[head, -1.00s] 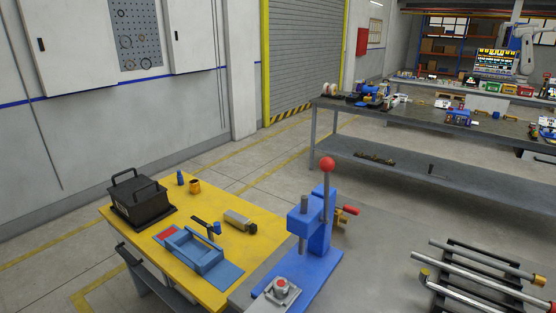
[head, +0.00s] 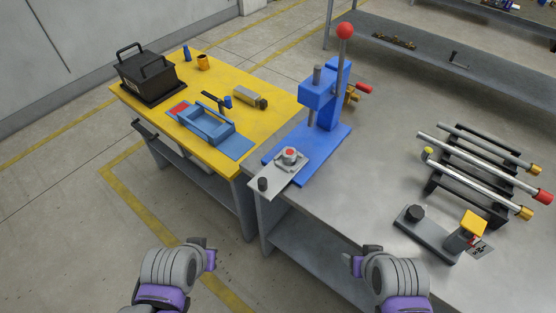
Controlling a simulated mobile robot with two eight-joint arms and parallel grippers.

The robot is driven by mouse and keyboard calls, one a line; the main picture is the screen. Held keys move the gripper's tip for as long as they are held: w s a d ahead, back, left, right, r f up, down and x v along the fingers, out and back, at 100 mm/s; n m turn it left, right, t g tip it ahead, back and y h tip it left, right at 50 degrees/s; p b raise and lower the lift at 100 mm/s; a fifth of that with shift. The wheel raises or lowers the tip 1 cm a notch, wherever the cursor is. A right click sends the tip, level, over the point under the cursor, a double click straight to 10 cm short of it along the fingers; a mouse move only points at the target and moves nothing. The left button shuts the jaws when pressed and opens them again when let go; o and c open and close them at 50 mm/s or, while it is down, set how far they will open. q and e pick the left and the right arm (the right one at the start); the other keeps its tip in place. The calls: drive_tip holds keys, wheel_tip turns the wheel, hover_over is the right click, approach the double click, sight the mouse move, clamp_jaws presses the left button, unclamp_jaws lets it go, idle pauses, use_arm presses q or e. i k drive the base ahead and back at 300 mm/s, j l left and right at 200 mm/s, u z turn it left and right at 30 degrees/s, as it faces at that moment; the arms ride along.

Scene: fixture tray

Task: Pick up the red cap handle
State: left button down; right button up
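A steel rod with a red cap (head: 544,196) at its right end lies on a black rack on the grey table at the right. Rods with brass-coloured ends lie on either side of it. My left gripper (head: 211,257) is low in the head view, in front of the yellow table. My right gripper (head: 354,262) is low at centre right, in front of the grey table. Both are well apart from the rods. Their fingers are too small and turned to show whether they are open.
A blue press (head: 322,103) with a red ball knob stands on the grey table (head: 360,190). A fixture with a yellow block (head: 474,223) lies in front of the rack. The yellow table (head: 262,117) holds a black box (head: 148,78) and a blue tray (head: 206,128).

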sight(288, 161)
drive_tip(key=i+j, duration=0.1)
drive_tip(key=j, duration=0.3)
drive_tip(key=i+j+z, duration=0.15)
drive_tip(key=j, duration=0.25)
drive_tip(key=i+j, duration=0.15)
drive_tip(key=j, duration=0.15)
drive_tip(key=i+j, duration=0.1)
drive_tip(key=j, duration=0.2)
